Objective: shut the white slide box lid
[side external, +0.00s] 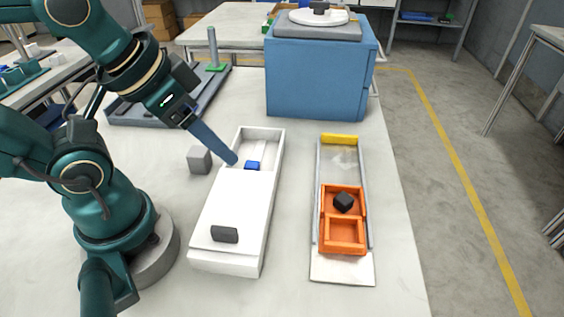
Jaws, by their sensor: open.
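The white slide box (273,150) lies lengthwise on the table in the middle of the view. Its white lid (236,200) covers the near part, and the far part is open. A dark handle block (224,234) sits on the lid near its front end. A small blue block (252,165) shows inside the open part, just beyond the lid's far edge. My gripper (233,160) is open, its blue fingers slanting down to the left side of the box near the lid's far edge. Whether it touches the lid or box wall cannot be told.
A grey cube (200,160) stands just left of the box. To the right, an orange two-part tray (344,236) holding a black block (344,202) sits on a grey-railed track with a yellow end bar (339,139). A blue cabinet (318,80) stands behind.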

